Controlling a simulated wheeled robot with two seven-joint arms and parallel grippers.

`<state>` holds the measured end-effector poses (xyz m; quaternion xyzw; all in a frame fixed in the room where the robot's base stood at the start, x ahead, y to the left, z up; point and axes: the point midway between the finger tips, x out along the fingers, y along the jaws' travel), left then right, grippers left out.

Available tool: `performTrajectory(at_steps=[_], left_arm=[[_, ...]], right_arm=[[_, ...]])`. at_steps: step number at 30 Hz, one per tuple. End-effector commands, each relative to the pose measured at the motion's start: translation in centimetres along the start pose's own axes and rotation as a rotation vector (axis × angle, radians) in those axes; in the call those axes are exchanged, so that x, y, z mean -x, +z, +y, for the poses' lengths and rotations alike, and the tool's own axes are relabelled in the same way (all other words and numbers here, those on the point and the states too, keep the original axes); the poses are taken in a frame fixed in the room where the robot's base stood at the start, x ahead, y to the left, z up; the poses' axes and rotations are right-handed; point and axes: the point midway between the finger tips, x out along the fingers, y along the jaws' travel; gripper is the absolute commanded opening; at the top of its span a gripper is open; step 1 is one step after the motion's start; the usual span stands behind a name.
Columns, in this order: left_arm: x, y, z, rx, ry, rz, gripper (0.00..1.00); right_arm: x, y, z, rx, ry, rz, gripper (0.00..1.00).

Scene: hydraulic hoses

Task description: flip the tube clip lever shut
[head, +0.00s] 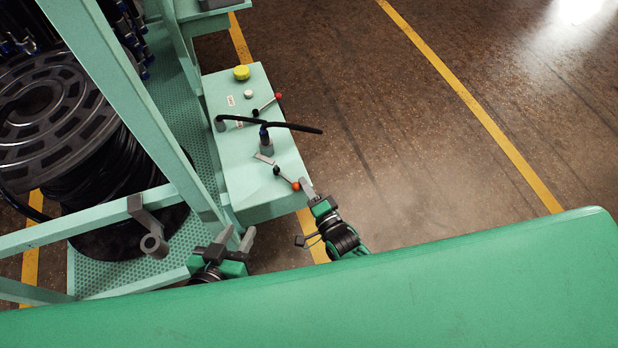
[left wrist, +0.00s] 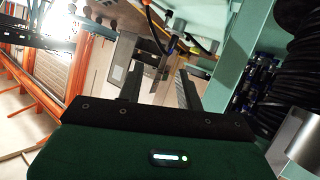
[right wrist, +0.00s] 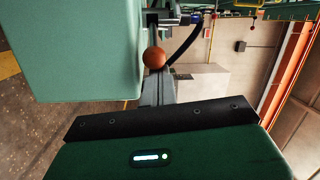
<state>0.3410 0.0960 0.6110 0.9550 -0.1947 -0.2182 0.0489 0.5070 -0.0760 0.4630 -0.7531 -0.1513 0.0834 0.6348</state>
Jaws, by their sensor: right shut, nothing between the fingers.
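The near clip lever (head: 286,179) lies on the light green bench, a thin bar with a black pivot and an orange ball knob (head: 296,186). The knob also shows large in the right wrist view (right wrist: 154,57), just beyond the fingertips. My right gripper (head: 306,184) is shut and empty beside the knob; I cannot tell whether it touches. A far lever (head: 266,104) has a red knob. My left gripper (head: 238,232) is open and empty, below left of the bench.
The bench (head: 235,180) also holds a yellow button (head: 241,72) and a white knob (head: 248,94). A green frame post (head: 150,110) and a hose reel (head: 50,115) stand at the left. Open floor lies right of the bench.

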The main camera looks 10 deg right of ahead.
Motion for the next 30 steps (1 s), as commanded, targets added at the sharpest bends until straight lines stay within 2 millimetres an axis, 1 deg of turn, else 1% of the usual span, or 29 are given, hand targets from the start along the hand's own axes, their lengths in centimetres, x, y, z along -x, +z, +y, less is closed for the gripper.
performTrajectory(at_steps=[1, 4, 12, 30], left_arm=[[0.1, -0.1, -0.2, -0.002, -0.006, -0.02, 0.36], [0.3, 0.0, -0.6, -0.007, -0.017, -0.056, 0.36], [0.6, 0.3, -1.4, -0.012, -0.035, -0.115, 0.36], [0.8, 0.4, -1.6, -0.014, -0.041, -0.136, 0.36]], right_arm=[[0.2, 0.4, -0.2, -0.005, 0.007, 0.029, 0.0], [0.4, 0.8, -0.2, 0.0, 0.016, 0.068, 0.0], [0.8, 1.7, -0.3, 0.006, 0.02, 0.085, 0.0], [0.9, 2.2, -0.3, 0.006, 0.02, 0.082, 0.0]])
